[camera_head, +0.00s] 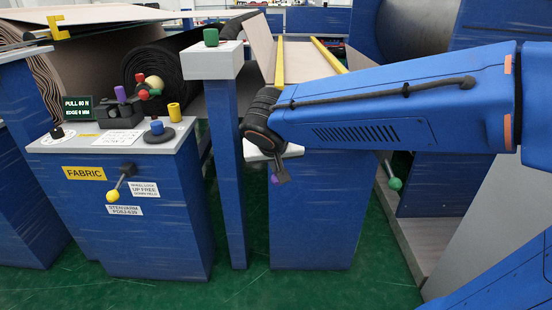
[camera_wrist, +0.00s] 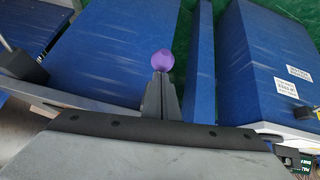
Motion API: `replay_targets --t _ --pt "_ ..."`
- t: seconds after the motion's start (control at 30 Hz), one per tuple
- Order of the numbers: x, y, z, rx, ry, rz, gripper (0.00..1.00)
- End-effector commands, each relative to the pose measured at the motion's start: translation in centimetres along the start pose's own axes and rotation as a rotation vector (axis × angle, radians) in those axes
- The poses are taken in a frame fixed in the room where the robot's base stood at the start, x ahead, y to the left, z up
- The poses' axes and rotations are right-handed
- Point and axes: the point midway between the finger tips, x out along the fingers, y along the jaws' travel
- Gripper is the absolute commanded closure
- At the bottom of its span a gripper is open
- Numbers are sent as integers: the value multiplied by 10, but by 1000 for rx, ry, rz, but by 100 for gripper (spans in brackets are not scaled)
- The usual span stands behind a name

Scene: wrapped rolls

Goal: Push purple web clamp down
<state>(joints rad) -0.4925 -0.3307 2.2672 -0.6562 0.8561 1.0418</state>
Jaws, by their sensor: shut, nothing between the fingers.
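A round purple knob (camera_head: 274,179), which looks like the purple web clamp's handle, shows in the head view low in front of the middle blue cabinet, partly hidden by my gripper. My gripper (camera_head: 282,177) points down beside it, with its fingers shut. In the wrist view the purple knob (camera_wrist: 162,60) appears just past the tips of my shut fingers (camera_wrist: 160,76). I cannot tell whether they touch. The clamp's lever is hidden behind the fingers.
A console (camera_head: 120,138) at left carries another purple knob (camera_head: 120,94), coloured handles and a yellow-ended lever (camera_head: 114,194). A blue post (camera_head: 226,160) topped by a green knob (camera_head: 211,37) stands left of my gripper. A green-ended lever (camera_head: 394,183) is at right.

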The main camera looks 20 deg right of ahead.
Motion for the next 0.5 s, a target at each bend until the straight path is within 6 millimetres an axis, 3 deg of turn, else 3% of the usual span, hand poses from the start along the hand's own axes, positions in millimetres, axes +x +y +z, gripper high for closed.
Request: replay_targets --t 0.5 --pt "19 -3 24 -2 -7 3 100"
